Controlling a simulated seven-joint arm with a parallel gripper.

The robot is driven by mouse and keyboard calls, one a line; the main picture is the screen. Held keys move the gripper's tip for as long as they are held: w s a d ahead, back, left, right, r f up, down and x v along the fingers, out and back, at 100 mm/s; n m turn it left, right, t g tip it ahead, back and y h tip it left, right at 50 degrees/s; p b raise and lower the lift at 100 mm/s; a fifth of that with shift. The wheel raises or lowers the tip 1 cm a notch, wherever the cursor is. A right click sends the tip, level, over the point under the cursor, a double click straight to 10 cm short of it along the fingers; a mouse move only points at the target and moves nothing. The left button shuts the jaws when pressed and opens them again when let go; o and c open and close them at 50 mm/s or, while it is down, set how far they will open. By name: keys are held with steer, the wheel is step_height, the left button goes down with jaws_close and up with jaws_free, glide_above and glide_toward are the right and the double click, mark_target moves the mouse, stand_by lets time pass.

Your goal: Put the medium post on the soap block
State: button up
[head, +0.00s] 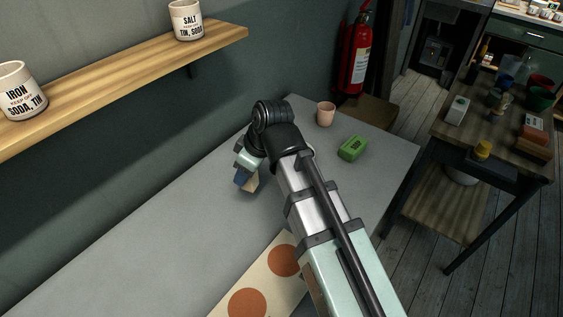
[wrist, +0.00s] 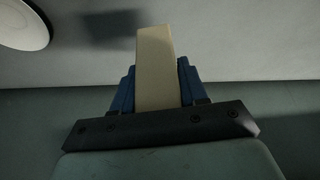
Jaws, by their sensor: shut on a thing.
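My gripper (head: 245,178) hangs over the left side of the grey table, left of my arm in the head view. It is shut on a beige post (head: 252,185), which appears to be the medium post. In the wrist view the post (wrist: 155,65) stands out between the blue fingers (wrist: 155,85). The green soap block (head: 352,148) lies on the table at the right, apart from the gripper and post. The soap block does not show in the wrist view.
A pink cup (head: 325,113) stands behind the soap block. A board with orange discs (head: 247,303) lies at the front. A wooden shelf (head: 120,80) with mugs is on the wall at left. A pale round object (wrist: 22,25) shows in the wrist view.

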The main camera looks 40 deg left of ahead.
steer(key=w+d+m+t, duration=0.1)
steer(key=w+d, duration=0.3)
steer(key=w, duration=0.3)
steer(key=w+d+m, duration=0.2)
steer(key=w+d, duration=0.1)
steer(key=w, duration=0.4)
step_height(320, 180, up, 4)
glide_above(352, 143)
steer(key=shift+w+f, duration=0.1)
steer(key=shift+f, duration=4.65)
steer(key=shift+f, duration=0.1)
steer(key=o, duration=1.2)
